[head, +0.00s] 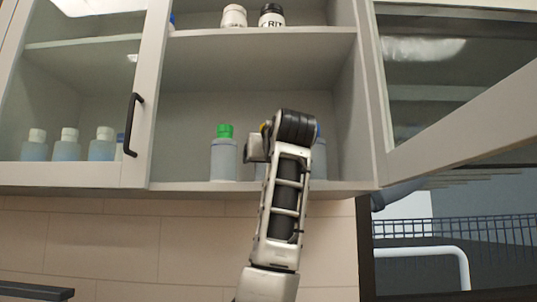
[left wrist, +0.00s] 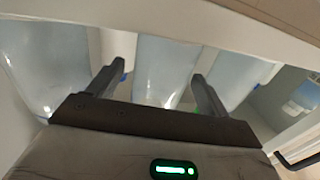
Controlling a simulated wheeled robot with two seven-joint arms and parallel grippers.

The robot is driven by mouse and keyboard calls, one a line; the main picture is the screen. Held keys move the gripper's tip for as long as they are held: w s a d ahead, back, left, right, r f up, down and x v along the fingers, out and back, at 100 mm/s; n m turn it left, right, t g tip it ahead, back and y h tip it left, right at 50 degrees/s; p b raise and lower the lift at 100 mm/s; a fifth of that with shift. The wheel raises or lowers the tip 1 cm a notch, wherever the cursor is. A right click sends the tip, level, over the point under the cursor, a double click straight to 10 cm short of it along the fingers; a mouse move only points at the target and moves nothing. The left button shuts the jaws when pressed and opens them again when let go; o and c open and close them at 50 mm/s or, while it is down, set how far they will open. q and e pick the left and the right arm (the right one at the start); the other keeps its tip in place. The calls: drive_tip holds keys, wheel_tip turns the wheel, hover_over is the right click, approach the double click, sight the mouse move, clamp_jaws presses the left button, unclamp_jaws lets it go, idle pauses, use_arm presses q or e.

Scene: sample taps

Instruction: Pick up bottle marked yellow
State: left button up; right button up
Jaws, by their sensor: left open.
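On the lower shelf of the open cabinet, a small yellow patch (head: 264,127) shows beside my arm in the head view. In the left wrist view my left gripper (left wrist: 160,72) is open, one finger on each side of a pale, translucent middle bottle (left wrist: 164,58). Its cap and marking are hidden there, and I cannot tell whether the fingers touch it. My right gripper is not in view.
A green-capped bottle (head: 223,158) stands just left of my gripper. A blue-marked bottle (head: 319,158) stands just right, partly hidden by my arm. Several white-capped bottles (head: 67,146) stand behind the left glass door (head: 141,90). The right door (head: 460,115) is swung open.

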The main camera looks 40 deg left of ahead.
use_arm(q)
drive_tip(key=x, duration=0.3)
drive_tip(key=shift+p, duration=0.35)
drive_tip(key=c, duration=1.1)
drive_tip(key=shift+d, duration=0.1)
drive_tip(key=shift+r, duration=0.1)
